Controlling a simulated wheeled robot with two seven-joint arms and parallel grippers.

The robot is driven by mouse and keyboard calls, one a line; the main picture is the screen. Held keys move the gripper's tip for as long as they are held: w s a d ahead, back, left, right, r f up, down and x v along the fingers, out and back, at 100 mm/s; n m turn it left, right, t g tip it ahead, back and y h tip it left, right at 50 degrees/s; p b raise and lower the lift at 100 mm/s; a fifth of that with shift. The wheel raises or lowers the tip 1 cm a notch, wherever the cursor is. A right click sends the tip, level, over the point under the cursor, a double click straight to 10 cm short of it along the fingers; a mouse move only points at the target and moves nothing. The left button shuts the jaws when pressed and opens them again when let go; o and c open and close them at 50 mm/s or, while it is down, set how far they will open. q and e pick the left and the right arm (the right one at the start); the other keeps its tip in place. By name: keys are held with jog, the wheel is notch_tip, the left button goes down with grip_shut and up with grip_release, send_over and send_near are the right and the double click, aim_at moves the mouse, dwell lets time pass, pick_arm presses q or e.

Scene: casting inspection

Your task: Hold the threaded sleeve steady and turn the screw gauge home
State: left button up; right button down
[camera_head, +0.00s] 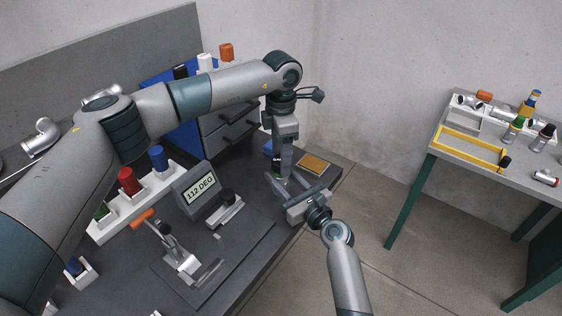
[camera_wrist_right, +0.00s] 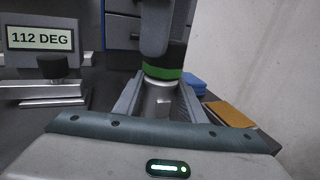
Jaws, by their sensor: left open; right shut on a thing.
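The silver threaded sleeve (camera_wrist_right: 158,100) stands between the fingers of my right gripper (camera_wrist_right: 158,105), which is shut on it. The screw gauge, with a green band (camera_wrist_right: 163,73) and a black part above it, sits upright on top of the sleeve. The green band also shows small in the head view (camera_head: 280,180). My left gripper (camera_head: 279,163) points down from above at the gauge's top; it is open, and a finger hides part of the black section. Whether it touches the gauge I cannot tell. My right gripper (camera_head: 283,188) reaches in from the lower right.
A display (camera_head: 198,190) reads 112 DEG. A toggle clamp (camera_head: 180,258) with an orange handle stands nearer on the bench. White racks hold red (camera_head: 129,180) and blue (camera_head: 158,158) gauges. An orange-brown pad (camera_head: 314,163) lies behind. A side table (camera_head: 475,150) stands right.

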jog(key=shift+f, duration=0.1)
pick_arm(q)
jog(key=o, duration=0.5)
jog(key=shift+f, duration=0.1)
pick_arm(e)
jog(key=shift+a, duration=0.1)
pick_arm(q)
notch_tip(320, 180, up, 12)
dwell(0.5)
pick_arm(e)
jog(key=c, duration=1)
grip_release()
jog(key=shift+c, duration=0.2)
